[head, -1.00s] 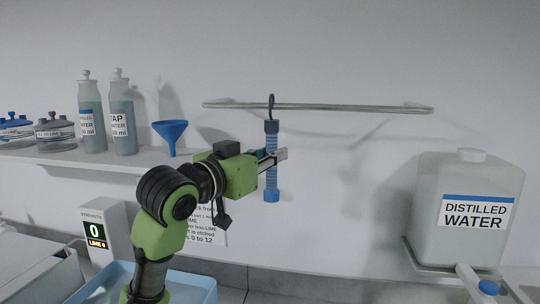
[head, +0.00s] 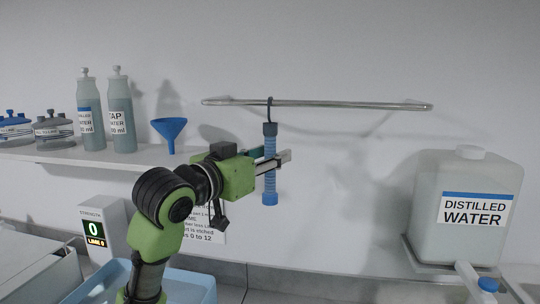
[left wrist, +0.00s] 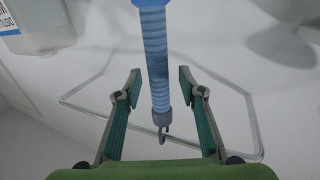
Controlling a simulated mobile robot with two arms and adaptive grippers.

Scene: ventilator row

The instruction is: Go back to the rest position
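A blue ribbed tube (head: 270,184) with a dark hook at its top hangs upright at the wall rail (head: 340,105); the hook appears to be over the rail. My left gripper (head: 272,161) is at the tube's middle in the head view. In the left wrist view the open fingers of my left gripper (left wrist: 160,88) stand on either side of the tube (left wrist: 155,52), with gaps visible on both sides. The hook and rail show beyond the fingers there. My right gripper is out of view.
A shelf (head: 120,156) on the left holds bottles, lidded pots and a blue funnel (head: 170,133). A distilled water jug (head: 470,180) stands at the right.

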